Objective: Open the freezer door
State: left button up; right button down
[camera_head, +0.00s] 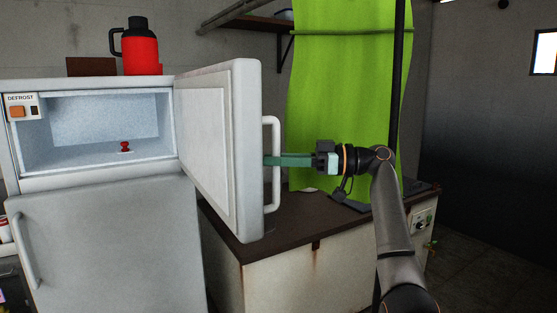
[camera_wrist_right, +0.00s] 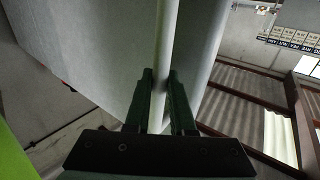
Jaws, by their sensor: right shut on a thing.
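The white freezer door (camera_head: 215,150) stands wide open on the right side of the freezer compartment (camera_head: 100,125). Its white bar handle (camera_head: 276,140) is on the door's outer face. My right gripper (camera_head: 275,160) is shut on that handle. In the right wrist view, the two green fingers (camera_wrist_right: 160,95) lie on either side of the white handle bar (camera_wrist_right: 163,60), with the door panel (camera_wrist_right: 110,45) behind. The compartment interior is visible, with a small red item (camera_head: 125,147) on its floor. My left gripper is not in view.
A red jug (camera_head: 141,55) and a brown box (camera_head: 91,67) stand on the fridge top. The lower fridge door (camera_head: 115,245) is shut. A dark-topped counter (camera_head: 300,222) lies below and right of the door, before a green curtain (camera_head: 340,90).

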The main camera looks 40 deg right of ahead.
jog(key=c, duration=0.8)
grip_release()
jog(key=shift+w, duration=0.2)
jog(key=shift+o, duration=0.2)
jog(key=shift+s, duration=0.1)
jog(key=b+v, duration=0.2)
jog(key=v, duration=1)
jog(key=shift+s, duration=0.15)
jog(key=shift+d, duration=0.1)
